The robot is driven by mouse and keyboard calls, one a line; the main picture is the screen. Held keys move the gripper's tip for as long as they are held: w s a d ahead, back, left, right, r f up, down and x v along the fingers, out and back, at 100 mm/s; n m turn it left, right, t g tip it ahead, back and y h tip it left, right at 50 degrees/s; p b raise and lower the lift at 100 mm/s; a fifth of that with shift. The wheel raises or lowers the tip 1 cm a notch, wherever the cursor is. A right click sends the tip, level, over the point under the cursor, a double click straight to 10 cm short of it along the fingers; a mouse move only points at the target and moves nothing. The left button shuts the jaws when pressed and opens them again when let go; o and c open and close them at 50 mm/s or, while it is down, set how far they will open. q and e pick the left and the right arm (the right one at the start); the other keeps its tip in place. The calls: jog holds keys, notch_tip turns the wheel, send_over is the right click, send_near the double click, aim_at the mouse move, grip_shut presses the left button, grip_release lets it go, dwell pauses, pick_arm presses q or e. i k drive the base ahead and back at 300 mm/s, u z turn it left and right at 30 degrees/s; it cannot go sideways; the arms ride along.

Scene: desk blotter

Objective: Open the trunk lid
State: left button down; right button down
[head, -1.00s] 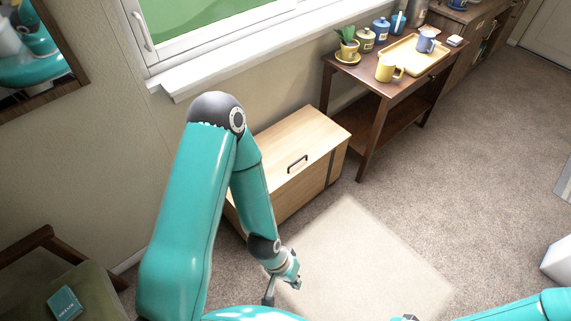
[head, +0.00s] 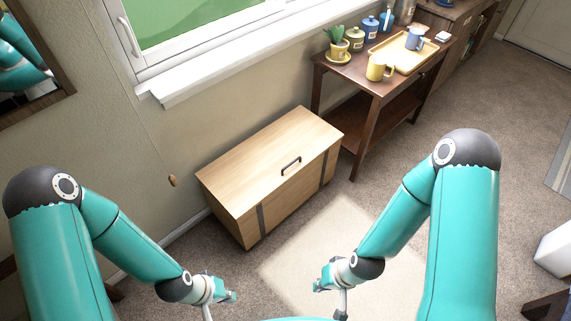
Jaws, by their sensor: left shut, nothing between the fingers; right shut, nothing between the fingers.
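The trunk (head: 290,198) is a light wooden chest with dark straps, standing on the carpet against the wall under the window. Its lid (head: 258,160) is closed, with a dark handle (head: 291,165) on top near the front edge. My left gripper (head: 232,297) is shut and empty, in front of the trunk and lower in the picture. My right gripper (head: 318,285) is shut and empty, in front of the trunk and to the right of my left gripper. Both grippers are apart from the trunk. The trunk's inside is hidden.
A dark side table (head: 372,85) stands right of the trunk, holding a yellow tray (head: 411,65), a yellow mug (head: 377,68) and a potted plant (head: 337,42). The windowsill (head: 200,80) runs above the trunk. A pale patch (head: 300,245) of floor before the trunk is clear.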

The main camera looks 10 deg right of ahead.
aim_at(240, 180)
jog(key=u, duration=0.05)
jog(key=i, duration=1)
jog(key=z, duration=0.1)
